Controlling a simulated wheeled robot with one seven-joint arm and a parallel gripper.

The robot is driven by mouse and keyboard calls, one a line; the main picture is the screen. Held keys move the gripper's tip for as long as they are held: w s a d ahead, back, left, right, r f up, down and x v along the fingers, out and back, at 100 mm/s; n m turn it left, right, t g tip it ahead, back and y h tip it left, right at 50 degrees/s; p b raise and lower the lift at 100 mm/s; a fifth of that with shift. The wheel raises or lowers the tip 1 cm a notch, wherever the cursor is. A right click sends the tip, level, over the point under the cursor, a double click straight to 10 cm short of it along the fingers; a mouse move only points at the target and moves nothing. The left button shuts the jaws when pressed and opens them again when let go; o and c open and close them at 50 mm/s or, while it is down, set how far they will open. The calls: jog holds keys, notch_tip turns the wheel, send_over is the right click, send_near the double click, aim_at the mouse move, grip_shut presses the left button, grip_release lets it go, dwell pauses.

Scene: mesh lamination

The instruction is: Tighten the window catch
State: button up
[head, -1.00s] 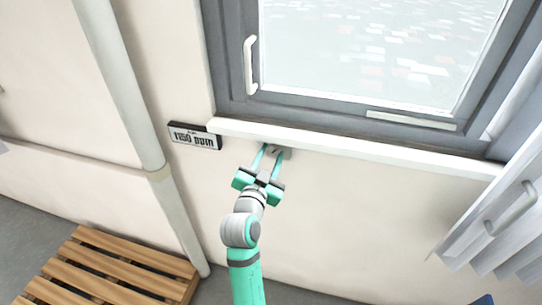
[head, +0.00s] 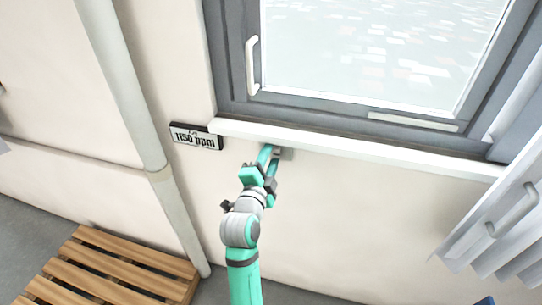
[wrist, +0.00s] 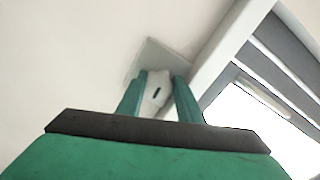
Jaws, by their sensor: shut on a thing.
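The window catch shows in the wrist view as a pale knob (wrist: 157,92) with a dark slot, in front of a grey square plate (wrist: 168,56) on the wall. In the head view only part of its grey plate (head: 286,154) shows, just under the window sill. My gripper (head: 271,152) reaches up to it with teal fingers. In the wrist view my gripper (wrist: 158,88) has one finger on each side of the knob and is shut on it. The fingers hide the knob in the head view.
The white sill (head: 350,146) runs close above my gripper, under the grey-framed window (head: 228,60). A display reading 1150 ppm (head: 196,137) is at left.

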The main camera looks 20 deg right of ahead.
jog(key=shift+d+m, duration=0.1)
jog(key=shift+m, duration=0.4)
jog(key=o, duration=1.1)
jog(key=shift+s, duration=0.1)
jog(key=shift+r, duration=0.1)
jog(key=shift+r, duration=0.2)
jog(key=shift+n, duration=0.3)
